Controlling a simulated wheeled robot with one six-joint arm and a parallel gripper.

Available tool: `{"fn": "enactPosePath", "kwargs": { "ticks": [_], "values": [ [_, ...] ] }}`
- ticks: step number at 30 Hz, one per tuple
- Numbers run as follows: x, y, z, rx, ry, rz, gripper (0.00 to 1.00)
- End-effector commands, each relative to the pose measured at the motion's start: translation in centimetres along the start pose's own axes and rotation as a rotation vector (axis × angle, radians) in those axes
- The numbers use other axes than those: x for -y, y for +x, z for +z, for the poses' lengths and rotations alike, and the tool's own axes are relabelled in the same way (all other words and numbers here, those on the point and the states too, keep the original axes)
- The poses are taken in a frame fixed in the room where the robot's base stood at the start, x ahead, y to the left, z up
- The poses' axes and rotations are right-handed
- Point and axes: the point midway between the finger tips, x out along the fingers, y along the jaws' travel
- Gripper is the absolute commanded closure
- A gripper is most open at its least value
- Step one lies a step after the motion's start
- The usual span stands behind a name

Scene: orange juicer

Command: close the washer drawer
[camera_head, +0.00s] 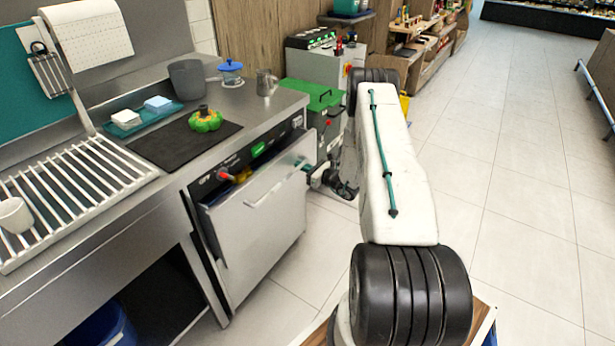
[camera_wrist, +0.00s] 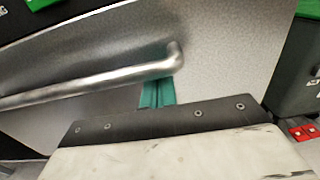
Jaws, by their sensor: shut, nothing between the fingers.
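The washer drawer (camera_head: 262,210) is a steel front panel under the counter. Its top edge leans out from the dark control strip, leaving a gap, so it stands partly open. A bar handle (camera_head: 280,182) runs across its upper part and also shows in the wrist view (camera_wrist: 100,84). My gripper (camera_head: 307,168) is at the panel's upper right corner. In the wrist view its teal fingers (camera_wrist: 157,93) are together and empty, just below the handle's right end, close to the panel. I cannot tell if they touch it.
A red knob (camera_head: 224,176) sticks out at the control strip's left. The counter holds a black mat (camera_head: 160,148) with a green and orange item (camera_head: 205,120), a grey pot (camera_head: 187,78) and a metal jug (camera_head: 266,83). Green-lidded bins (camera_head: 310,95) stand behind my gripper.

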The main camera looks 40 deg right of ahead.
Motion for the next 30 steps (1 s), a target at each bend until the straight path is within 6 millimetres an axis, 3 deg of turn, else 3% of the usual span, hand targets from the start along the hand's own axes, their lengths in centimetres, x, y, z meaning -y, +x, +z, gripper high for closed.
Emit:
{"fn": "enactPosePath", "kwargs": {
  "ticks": [6, 12, 30],
  "values": [
    [0.1, 4.1, 0.0, 0.0, -0.001, 0.0, 1.0],
    [0.1, 6.2, 0.0, 0.0, -0.001, 0.0, 1.0],
    [-0.2, 7.7, 0.2, 0.001, -0.005, 0.004, 1.0]
  ]
}}
